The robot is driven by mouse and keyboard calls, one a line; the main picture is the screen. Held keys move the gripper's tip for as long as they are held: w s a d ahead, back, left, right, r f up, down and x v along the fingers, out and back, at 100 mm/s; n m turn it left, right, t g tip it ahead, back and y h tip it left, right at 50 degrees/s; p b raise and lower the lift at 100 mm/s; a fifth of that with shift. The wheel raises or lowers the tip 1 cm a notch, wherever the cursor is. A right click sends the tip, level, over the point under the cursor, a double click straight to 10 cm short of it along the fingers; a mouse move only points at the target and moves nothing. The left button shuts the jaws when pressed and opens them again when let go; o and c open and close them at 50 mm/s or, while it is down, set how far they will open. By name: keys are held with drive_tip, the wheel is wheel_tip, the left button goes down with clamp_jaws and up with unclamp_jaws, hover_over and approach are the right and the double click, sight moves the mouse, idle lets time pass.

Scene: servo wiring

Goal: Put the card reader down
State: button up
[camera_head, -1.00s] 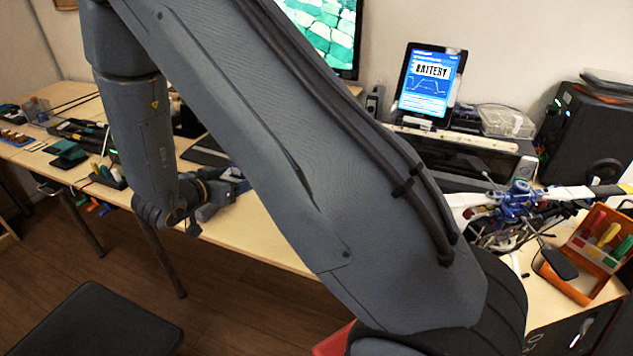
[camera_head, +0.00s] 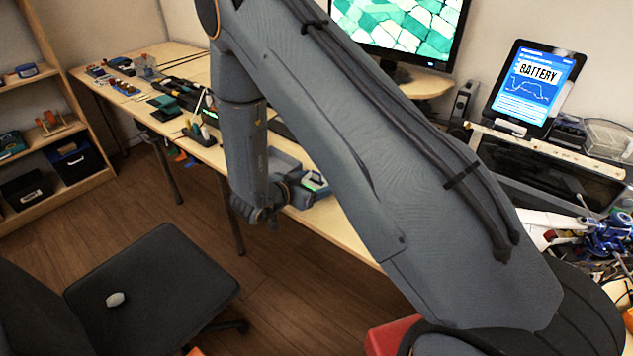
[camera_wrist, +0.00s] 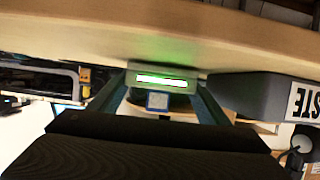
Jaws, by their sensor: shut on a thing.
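In the wrist view my gripper (camera_wrist: 158,92) has its two blue-grey fingers on either side of the card reader (camera_wrist: 161,77), shut on it. The reader shows a pale front face with a bright, green-glowing bar. Its far side is hidden. A pale wooden surface edge (camera_wrist: 140,36) crosses just beyond it; I cannot tell whether the reader touches it. In the head view my wrist hangs at the front edge of the long workbench (camera_head: 345,232). The fingers are hard to make out there, and I cannot surely tell the reader.
A grey bin (camera_wrist: 262,97) lettered "STE" is close on the right in the wrist view. In the head view a black chair (camera_head: 150,285) stands in front of the bench and a shelf (camera_head: 60,130) at far left. A tablet (camera_head: 535,85) reading BATTERY stands at right.

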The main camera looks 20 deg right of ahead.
drive_tip(key=o, duration=1.1)
drive_tip(key=shift+f, duration=0.1)
